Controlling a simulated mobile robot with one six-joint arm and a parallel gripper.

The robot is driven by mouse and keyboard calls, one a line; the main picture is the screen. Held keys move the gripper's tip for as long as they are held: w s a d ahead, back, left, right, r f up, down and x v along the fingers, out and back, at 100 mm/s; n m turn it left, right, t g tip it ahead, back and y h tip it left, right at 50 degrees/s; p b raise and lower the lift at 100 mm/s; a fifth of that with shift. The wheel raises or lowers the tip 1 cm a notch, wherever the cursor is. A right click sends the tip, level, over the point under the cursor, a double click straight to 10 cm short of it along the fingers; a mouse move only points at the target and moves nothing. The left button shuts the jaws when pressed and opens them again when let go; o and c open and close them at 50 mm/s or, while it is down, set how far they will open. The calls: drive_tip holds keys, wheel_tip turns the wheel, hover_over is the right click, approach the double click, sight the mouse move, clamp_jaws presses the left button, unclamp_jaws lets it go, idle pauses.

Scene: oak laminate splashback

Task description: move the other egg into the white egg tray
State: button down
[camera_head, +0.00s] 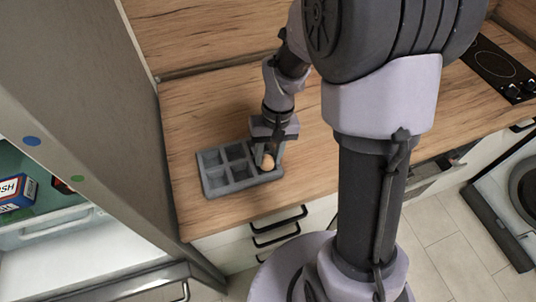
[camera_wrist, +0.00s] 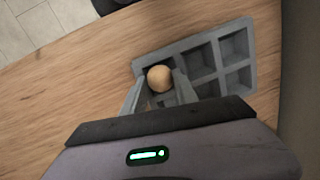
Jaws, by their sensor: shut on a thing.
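A brown egg (camera_head: 267,161) is held between the fingers of my gripper (camera_head: 265,155), at the right end of a grey egg tray (camera_head: 229,189). In the wrist view the egg (camera_wrist: 160,77) sits between the two fingertips (camera_wrist: 157,84), at a corner compartment of the tray (camera_wrist: 217,66). I cannot tell whether it touches the compartment floor. The other compartments that I can see are empty. My gripper and the egg hide part of the tray's right end. I see only one egg.
The tray lies on a wooden worktop (camera_head: 200,110), clear around it. A tall grey panel (camera_head: 100,100) stands at the left, beside an open fridge (camera_head: 50,225). A hob (camera_head: 495,65) is at the far right. Drawers (camera_head: 265,235) lie below the front edge.

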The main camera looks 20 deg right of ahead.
drive_tip(key=shift+f, duration=0.15)
drive_tip(key=c, duration=0.9)
unclamp_jaws()
drive_tip(key=shift+c, duration=0.2)
wheel_tip(320, 180, up, 12)
drive_tip(key=d+p, duration=0.2)
drive_tip(key=p, duration=0.3)
drive_tip(key=s+a+r+m+t, duration=0.1)
drive_tip(key=s+a+r+t, duration=0.2)
drive_tip(key=s+r, duration=0.3)
drive_tip(key=s+a+r+m+t, duration=0.2)
drive_tip(key=s+a+r+t, duration=0.1)
drive_tip(key=s+r, duration=0.3)
drive_tip(key=shift+s+a+r+t, duration=0.2)
drive_tip(key=shift+s+r+t, duration=0.1)
drive_tip(key=shift+s, duration=0.15)
